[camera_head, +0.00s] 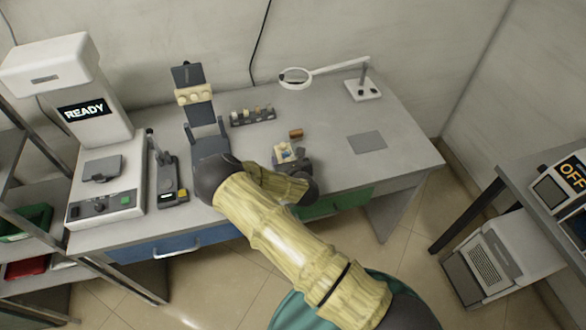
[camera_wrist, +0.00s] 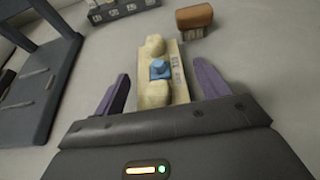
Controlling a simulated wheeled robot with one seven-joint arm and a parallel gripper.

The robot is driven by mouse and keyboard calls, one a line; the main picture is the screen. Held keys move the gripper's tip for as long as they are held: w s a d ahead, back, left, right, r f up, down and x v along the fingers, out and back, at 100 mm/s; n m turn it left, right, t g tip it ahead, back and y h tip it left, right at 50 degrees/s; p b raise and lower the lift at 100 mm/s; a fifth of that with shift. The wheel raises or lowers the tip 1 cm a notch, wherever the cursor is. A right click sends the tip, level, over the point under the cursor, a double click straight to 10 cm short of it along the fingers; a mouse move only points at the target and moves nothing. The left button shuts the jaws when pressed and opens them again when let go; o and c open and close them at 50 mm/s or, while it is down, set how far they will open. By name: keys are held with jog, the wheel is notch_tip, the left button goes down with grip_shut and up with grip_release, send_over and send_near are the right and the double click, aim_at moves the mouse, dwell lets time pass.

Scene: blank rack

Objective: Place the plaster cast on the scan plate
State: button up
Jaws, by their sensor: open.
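The plaster cast (camera_head: 282,153) is a cream block with rounded ends and a blue piece in its middle, lying on the table. It also shows in the wrist view (camera_wrist: 156,96). My gripper (camera_wrist: 160,82) is open, with one purple finger on each side of the cast's near end and a gap on both sides. In the head view my gripper (camera_head: 292,164) is at the cast's near side and partly hides it. What looks like the scan plate (camera_head: 103,168) is a dark grey plate on the white machine at left, whose screen reads READY.
A brown-topped block (camera_wrist: 194,18) lies just beyond the cast. A dark stand (camera_head: 206,138) is to the left, with a row of small items (camera_head: 252,116) behind. A magnifier lamp (camera_head: 363,88) stands at back right. A flat grey pad (camera_head: 367,142) lies bare at right.

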jog(key=b+v, duration=0.1)
jog(key=v, duration=1)
jog(key=shift+s, duration=0.2)
jog(key=shift+r, duration=0.1)
jog(key=shift+w+d+m, duration=0.1)
jog(key=shift+d+m, duration=0.15)
jog(key=shift+m, duration=0.05)
jog(key=d+m+h, duration=0.1)
jog(key=d+m, duration=0.1)
jog(key=m, duration=0.1)
jog(key=d+m+g+h, duration=0.1)
jog(key=d+m, duration=0.1)
jog(key=m, duration=0.2)
jog(key=d+m+h, duration=0.2)
jog(key=m, duration=0.1)
jog(key=shift+d+r+m+g, duration=0.1)
jog(key=shift+r+m+g, duration=0.3)
jog(key=s+d+r+m+g, duration=0.3)
jog(key=s+r+m, duration=0.5)
jog(key=m, duration=0.6)
jog(key=s+d+r+m+g, duration=0.4)
jog(key=s+r+m, duration=0.5)
jog(key=m, duration=0.4)
jog(key=shift+s+d+r+m+g, duration=0.3)
jog(key=shift+m+g, duration=0.1)
jog(key=shift+g, duration=0.4)
